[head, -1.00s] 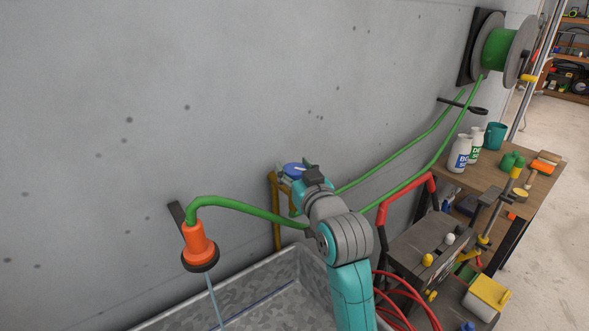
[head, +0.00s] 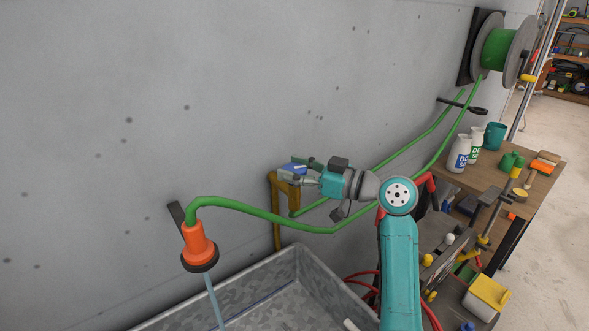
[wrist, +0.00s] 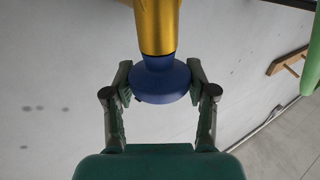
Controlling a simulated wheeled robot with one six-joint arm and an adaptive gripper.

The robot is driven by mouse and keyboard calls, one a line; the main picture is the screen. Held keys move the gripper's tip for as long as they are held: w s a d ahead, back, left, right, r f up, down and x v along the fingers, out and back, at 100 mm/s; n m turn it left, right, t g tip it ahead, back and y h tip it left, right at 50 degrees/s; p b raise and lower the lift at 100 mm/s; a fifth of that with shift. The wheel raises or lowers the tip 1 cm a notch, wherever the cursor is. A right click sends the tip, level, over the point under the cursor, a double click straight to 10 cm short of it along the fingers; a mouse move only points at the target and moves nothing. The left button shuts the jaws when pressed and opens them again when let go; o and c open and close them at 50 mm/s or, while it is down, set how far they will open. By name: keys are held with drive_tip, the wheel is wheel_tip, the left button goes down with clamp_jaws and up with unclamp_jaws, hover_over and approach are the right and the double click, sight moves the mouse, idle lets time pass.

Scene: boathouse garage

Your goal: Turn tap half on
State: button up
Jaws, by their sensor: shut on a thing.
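The brass tap (head: 277,215) stands against the grey wall, and its blue handle (head: 295,168) is partly hidden by my gripper (head: 305,178). In the wrist view the brass body (wrist: 157,25) comes in from the top and ends in the blue handle (wrist: 160,82). My gripper (wrist: 161,92) has one finger on each side of the handle and is shut on it. A green hose leads to an orange nozzle (head: 199,245) on the wall at left. A stream of water (head: 214,301) falls from the nozzle.
A grey metal trough (head: 285,268) lies below the nozzle. The green hose (head: 262,213) crosses in front of the wall to a reel (head: 497,48) at upper right. A wooden bench (head: 535,190) with bottles and a cluttered cart (head: 440,232) stand at right.

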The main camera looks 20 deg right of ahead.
drive_tip(key=shift+n+g+y, duration=0.5)
drive_tip(key=shift+g, duration=0.4)
drive_tip(key=o, duration=1.2)
drive_tip(key=shift+c, duration=0.2)
drive_tip(key=v, duration=1.2)
drive_tip(key=shift+f, duration=0.2)
